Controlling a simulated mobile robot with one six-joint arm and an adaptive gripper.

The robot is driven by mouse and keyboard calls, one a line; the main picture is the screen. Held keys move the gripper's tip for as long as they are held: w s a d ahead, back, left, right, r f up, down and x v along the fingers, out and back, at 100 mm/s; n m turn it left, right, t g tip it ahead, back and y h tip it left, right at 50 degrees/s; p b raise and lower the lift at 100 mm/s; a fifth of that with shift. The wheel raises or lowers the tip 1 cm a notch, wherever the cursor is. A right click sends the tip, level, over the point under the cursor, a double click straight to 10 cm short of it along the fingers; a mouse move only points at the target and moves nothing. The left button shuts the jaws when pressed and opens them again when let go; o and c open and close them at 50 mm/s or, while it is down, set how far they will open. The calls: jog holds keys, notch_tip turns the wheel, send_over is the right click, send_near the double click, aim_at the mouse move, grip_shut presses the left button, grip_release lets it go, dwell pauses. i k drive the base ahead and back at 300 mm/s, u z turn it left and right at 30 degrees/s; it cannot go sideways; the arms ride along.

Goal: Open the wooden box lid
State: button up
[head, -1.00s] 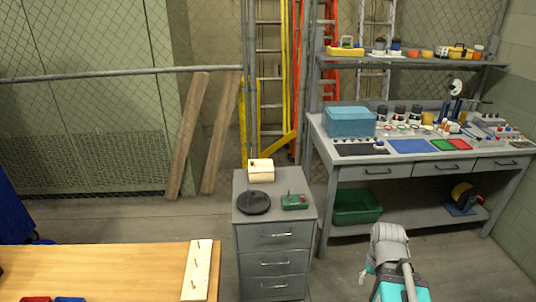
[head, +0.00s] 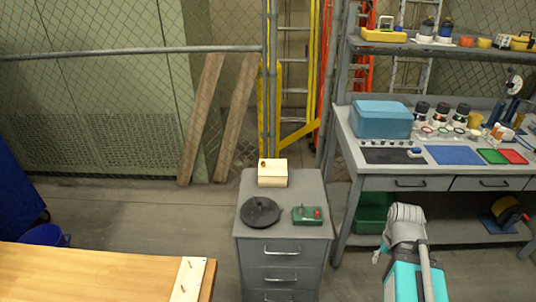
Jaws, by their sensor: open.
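The small pale wooden box (head: 272,181) stands at the back of the grey drawer cabinet's top. Its lid (head: 273,166) lies closed on it, with a small dark knob or hole at the lid's left. My gripper (head: 378,254) shows only in small part at the lower right, beside my grey and teal arm. It is open, well to the right of the box and apart from it. Most of the gripper is hidden behind the arm.
On the cabinet (head: 241,190), a dark round disc (head: 260,211) and a green device (head: 306,216) sit in front of the box. A workbench (head: 350,172) with a blue box (head: 381,119) stands right. A wooden table (head: 90,275) fills the lower left. Floor shows between table and cabinet.

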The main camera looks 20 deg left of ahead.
aim_at(267, 166)
jog(key=u, duration=0.25)
jog(key=i, duration=0.95)
jog(key=u, duration=0.35)
